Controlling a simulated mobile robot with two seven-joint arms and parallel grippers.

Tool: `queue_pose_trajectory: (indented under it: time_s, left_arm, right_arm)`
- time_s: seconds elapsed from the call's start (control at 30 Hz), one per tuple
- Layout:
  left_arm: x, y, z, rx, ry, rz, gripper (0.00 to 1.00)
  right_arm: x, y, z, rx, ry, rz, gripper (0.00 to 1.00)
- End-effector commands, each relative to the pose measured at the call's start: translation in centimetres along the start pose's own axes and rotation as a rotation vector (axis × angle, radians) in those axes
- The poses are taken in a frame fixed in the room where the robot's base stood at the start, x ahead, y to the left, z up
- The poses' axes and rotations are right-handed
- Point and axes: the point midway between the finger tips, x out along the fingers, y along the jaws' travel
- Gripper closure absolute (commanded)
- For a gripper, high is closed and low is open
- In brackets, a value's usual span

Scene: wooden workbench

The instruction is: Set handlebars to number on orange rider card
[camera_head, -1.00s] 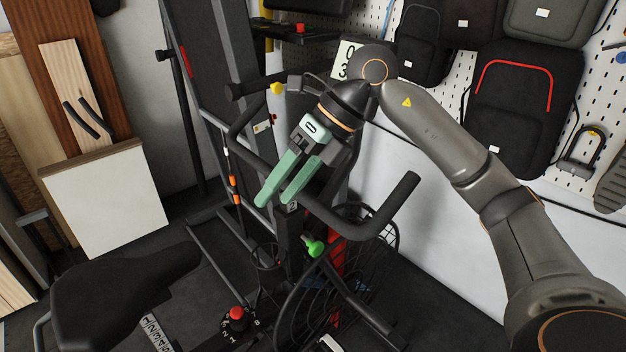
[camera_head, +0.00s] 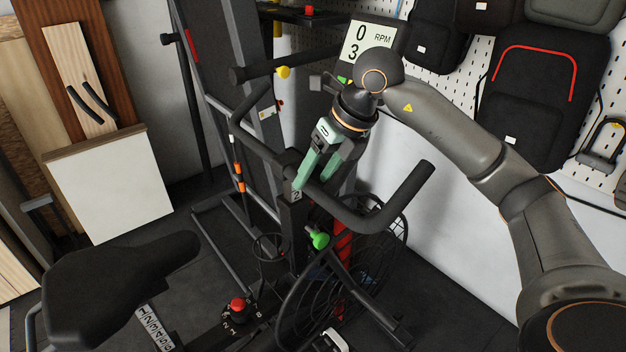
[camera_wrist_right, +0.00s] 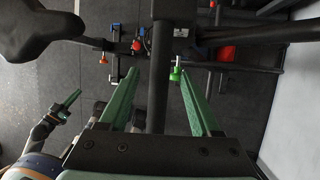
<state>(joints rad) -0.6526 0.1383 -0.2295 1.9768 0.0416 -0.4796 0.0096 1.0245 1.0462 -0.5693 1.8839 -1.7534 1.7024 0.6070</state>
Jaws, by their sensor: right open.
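The black handlebars (camera_head: 340,213) belong to an exercise bike. A small plate reading 2 (camera_head: 297,196) sits on their post. A green knob (camera_head: 319,240) is on the bike below the bars; it also shows in the right wrist view (camera_wrist_right: 175,74). My right gripper (camera_head: 312,184) is open at the middle of the handlebars. In the right wrist view, a dark bar (camera_wrist_right: 160,50) lies between its spread green fingers (camera_wrist_right: 159,74); contact is unclear. My left gripper (camera_wrist_right: 66,104) shows partly at lower left there. A small card (camera_head: 267,113) hangs on the frame; its writing is unreadable.
The black seat (camera_head: 120,275) stands at lower left, above a numbered strip (camera_head: 156,328). A red knob (camera_head: 237,304) sits low beside small numbers. A display (camera_head: 362,45) reads 0 and 3. Bags and a pegboard line the wall.

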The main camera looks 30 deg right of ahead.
Motion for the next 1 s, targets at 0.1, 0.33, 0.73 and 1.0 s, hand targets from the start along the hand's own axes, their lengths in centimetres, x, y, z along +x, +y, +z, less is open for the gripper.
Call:
queue_pose_trajectory:
  time_s: [0.1,0.33,0.73,1.0]
  left_arm:
    - [0.1,0.1,-0.1,0.001,0.002,0.003,1.0]
    - [0.2,0.1,-0.2,0.002,0.005,0.003,1.0]
    - [0.2,0.0,-0.1,0.002,0.002,0.0,1.0]
    - [0.2,-0.2,-0.1,0.002,0.002,-0.003,1.0]
  right_arm:
    - [1.1,0.0,0.0,0.0,0.001,0.001,0.36]
    - [1.7,0.0,0.0,0.0,0.0,0.0,0.36]
    - [1.6,0.0,0.0,0.0,-0.001,0.001,0.65]
    - [1.6,0.0,0.0,0.0,-0.001,0.0,0.95]
